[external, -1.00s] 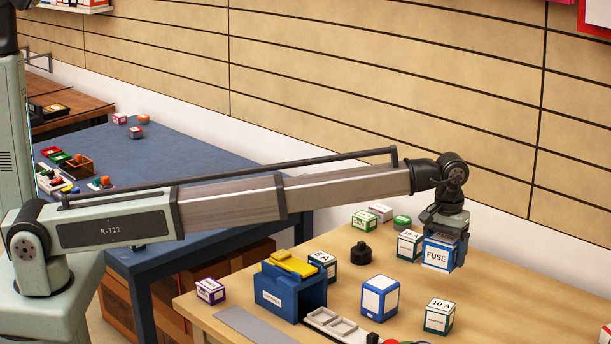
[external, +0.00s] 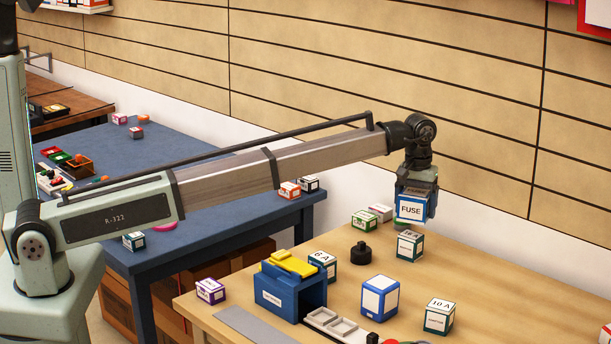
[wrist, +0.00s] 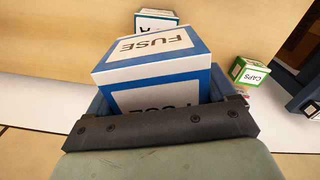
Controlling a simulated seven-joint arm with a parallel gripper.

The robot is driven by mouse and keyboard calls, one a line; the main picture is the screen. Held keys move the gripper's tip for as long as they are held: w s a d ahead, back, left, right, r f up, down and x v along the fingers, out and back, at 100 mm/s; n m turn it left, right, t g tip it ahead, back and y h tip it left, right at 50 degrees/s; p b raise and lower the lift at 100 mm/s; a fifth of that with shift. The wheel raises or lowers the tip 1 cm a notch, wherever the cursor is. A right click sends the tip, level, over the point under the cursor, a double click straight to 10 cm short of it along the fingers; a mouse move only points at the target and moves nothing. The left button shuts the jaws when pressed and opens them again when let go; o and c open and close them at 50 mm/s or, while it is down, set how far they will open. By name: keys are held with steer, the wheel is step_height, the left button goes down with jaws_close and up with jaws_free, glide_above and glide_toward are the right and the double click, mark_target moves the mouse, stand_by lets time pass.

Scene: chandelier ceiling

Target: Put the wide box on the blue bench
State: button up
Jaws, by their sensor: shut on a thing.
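The wide box is a blue and white box marked FUSE (external: 411,208). My gripper (external: 416,212) is shut on it and holds it in the air above the back of the wooden table (external: 465,275). In the wrist view the FUSE box (wrist: 158,58) fills the middle, between the jaws; its lower part is hidden by the gripper. The blue bench (external: 225,160) stands to the left, beyond the wooden table. My arm crosses in front of part of the bench.
On the bench, an orange box (external: 289,190) and a black and white box (external: 309,183) sit near the right corner. Below my gripper stand a 16 A box (external: 409,246) and a green CAPS box (external: 363,220). A blue holder (external: 290,293) is at the table front.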

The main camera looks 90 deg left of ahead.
steer(key=s+a+n, duration=0.2)
steer(key=s+a, duration=0.4)
steer(key=a, duration=0.4)
steer(key=s+a+n, duration=0.1)
steer(key=s+a, duration=0.5)
steer(key=a, duration=0.4)
steer(key=s+a+r+n, duration=0.1)
steer(key=s+a+n, duration=0.2)
steer(key=s+a, duration=1.45)
steer(key=s+a+n, duration=0.3)
steer(key=s, duration=2.6)
steer(key=s+d+f+m, duration=0.1)
steer(key=s+d+m, duration=0.1)
steer(key=d+m, duration=0.2)
steer(key=shift+s+d, duration=0.3)
steer(key=shift+d, duration=0.45)
steer(key=shift+f, duration=0.1)
steer(key=shift+f, duration=4.95)
